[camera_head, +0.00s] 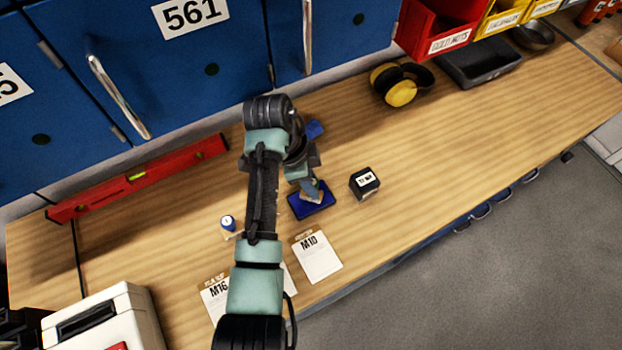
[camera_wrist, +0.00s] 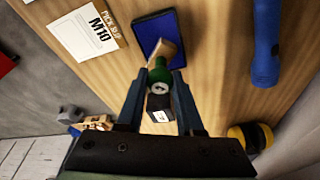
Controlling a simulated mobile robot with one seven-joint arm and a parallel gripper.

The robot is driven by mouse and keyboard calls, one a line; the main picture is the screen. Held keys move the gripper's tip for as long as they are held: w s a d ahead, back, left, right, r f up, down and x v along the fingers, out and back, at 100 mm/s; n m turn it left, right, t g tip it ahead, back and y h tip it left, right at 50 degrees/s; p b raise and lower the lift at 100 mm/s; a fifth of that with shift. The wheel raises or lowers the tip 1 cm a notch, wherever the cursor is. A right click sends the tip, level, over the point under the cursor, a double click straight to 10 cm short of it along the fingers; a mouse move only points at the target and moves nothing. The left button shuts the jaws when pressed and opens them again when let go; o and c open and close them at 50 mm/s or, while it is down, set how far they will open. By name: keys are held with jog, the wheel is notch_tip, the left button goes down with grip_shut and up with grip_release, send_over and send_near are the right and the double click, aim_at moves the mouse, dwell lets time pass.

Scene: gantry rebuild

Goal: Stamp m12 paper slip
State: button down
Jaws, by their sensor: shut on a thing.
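My gripper (camera_wrist: 158,83) is shut on a stamp with a green knob (camera_wrist: 159,74) and a pale wooden block (camera_wrist: 164,49). In the head view my gripper (camera_head: 302,180) is over the blue ink pad (camera_head: 322,207), and the stamp's block lies across the pad; I cannot tell whether they touch. The pad also shows in the wrist view (camera_wrist: 150,28). The M10 slip (camera_head: 318,258) lies in front of the pad, and the M16 slip (camera_head: 213,299) lies further left. A white slip edge (camera_head: 290,282) shows between them, mostly hidden by my arm; its label is not readable.
A small black labelled box (camera_head: 365,183) stands right of the pad. A blue-topped stamp (camera_head: 228,223) stands left of my arm. A red level (camera_head: 140,178), yellow ear muffs (camera_head: 400,84) and a white case (camera_head: 105,320) are on the bench. Blue cabinets stand behind.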

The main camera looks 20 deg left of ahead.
jog(key=shift+r+p, duration=2.4)
jog(key=shift+r, duration=0.55)
